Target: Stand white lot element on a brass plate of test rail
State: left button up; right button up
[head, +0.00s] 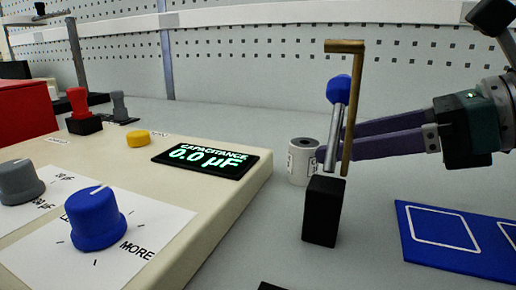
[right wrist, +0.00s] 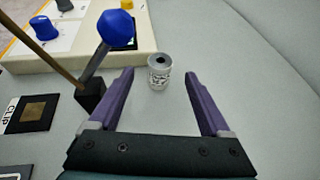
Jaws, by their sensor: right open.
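The white lot element (head: 302,162) is a small upright cylinder with a dark hole in its top, standing on the grey bench. It also shows in the right wrist view (right wrist: 159,76), where dark print marks its side. My right gripper (head: 324,157) is open, its purple fingers low and pointing at the element. In the right wrist view the element appears between the spread fingertips (right wrist: 158,74), with gaps on both sides. A brass plate (right wrist: 34,112) lies on a black base marked CLIP at the left of the right wrist view. My left gripper is not in view.
A black block (head: 323,212) with a blue-knobbed lever (head: 339,89) and a tall brass arm (head: 353,110) stands close to the fingers. The cream meter box (head: 215,205) reads 0.0 µF. A blue mat (head: 455,255) with white outlines lies right.

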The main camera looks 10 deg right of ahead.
aim_at(303, 162)
jog(key=x, duration=0.2)
jog(key=f+x, duration=0.1)
jog(key=x, duration=0.2)
jog(key=shift+d, duration=0.1)
jog(key=shift+s, duration=0.1)
grip_shut()
dwell(0.5)
